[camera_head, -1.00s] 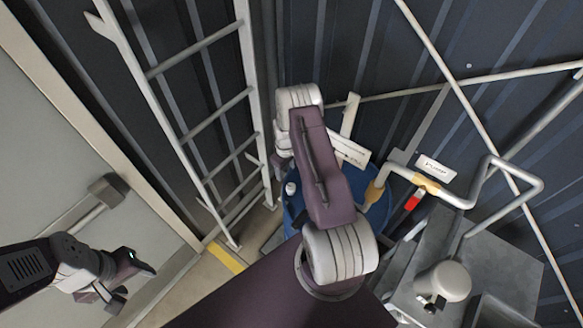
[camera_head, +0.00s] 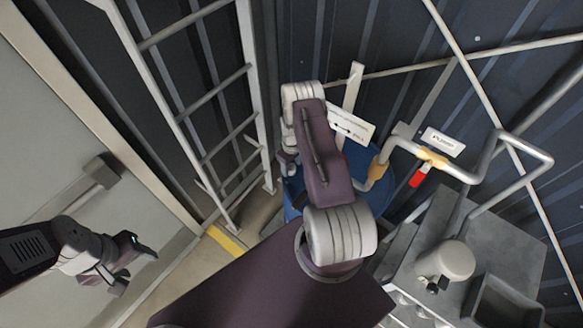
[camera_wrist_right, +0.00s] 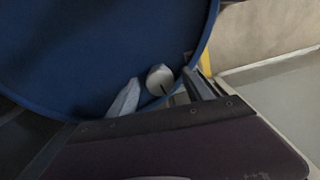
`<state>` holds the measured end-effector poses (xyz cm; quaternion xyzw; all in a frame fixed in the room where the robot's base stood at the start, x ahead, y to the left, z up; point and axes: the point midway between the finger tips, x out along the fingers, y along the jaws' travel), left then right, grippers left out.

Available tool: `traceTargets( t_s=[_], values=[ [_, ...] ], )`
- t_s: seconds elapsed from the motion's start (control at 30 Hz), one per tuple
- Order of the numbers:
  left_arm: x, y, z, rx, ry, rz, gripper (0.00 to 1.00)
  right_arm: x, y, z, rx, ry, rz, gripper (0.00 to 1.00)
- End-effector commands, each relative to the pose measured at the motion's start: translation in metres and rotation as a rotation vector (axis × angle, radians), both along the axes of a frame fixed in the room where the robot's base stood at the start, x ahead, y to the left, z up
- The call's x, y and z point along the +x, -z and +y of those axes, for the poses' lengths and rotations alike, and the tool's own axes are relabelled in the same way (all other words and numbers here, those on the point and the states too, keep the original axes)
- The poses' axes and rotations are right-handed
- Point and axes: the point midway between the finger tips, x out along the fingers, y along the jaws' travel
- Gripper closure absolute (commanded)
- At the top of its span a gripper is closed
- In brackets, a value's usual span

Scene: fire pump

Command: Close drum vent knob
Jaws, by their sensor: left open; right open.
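The blue drum (camera_head: 378,200) stands in the corner, partly hidden behind my right arm in the head view. Its blue top with a raised rim (camera_wrist_right: 212,22) fills much of the right wrist view. The pale, round vent knob (camera_wrist_right: 160,77) is near that rim. My right gripper (camera_wrist_right: 162,86) is open, with one finger on each side of the knob; I cannot tell whether they touch it. In the head view my right gripper (camera_head: 288,164) is over the drum's left edge and the knob is hidden. My left gripper (camera_head: 137,268) is open and empty, away from the drum at lower left.
A grey ladder (camera_head: 207,100) stands left of the drum. A bent grey pipe (camera_head: 460,196) with a yellow joint and a red-handled valve (camera_head: 418,178) runs right of it. A white sign (camera_head: 350,126) is behind my right arm. A grey metal unit (camera_head: 425,240) stands at right.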

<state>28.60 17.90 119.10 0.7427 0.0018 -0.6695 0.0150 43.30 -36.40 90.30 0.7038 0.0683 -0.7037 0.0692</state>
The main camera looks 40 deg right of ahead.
Motion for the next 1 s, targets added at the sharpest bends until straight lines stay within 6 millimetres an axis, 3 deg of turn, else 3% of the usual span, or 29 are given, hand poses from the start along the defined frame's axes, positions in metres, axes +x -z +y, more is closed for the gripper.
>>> traceTargets(
  t_s=[0.13,0.33,0.67,1.0],
  values=[
    [0.0,-0.001,0.0,0.0,0.0,0.0,0.45,0.0,-0.001,0.0,0.0,0.0,0.0,0.44],
    [0.0,-0.001,0.0,0.0,0.0,0.0,0.45,0.0,-0.001,0.0,0.0,0.0,0.0,1.0],
    [0.0,0.006,0.0,0.0,0.0,0.0,0.45,0.0,0.001,0.0,0.0,0.046,-0.001,1.0],
    [0.0,0.031,0.0,0.0,0.0,0.0,0.45,0.001,0.003,0.001,0.0,0.292,-0.002,1.0]
  ],
)
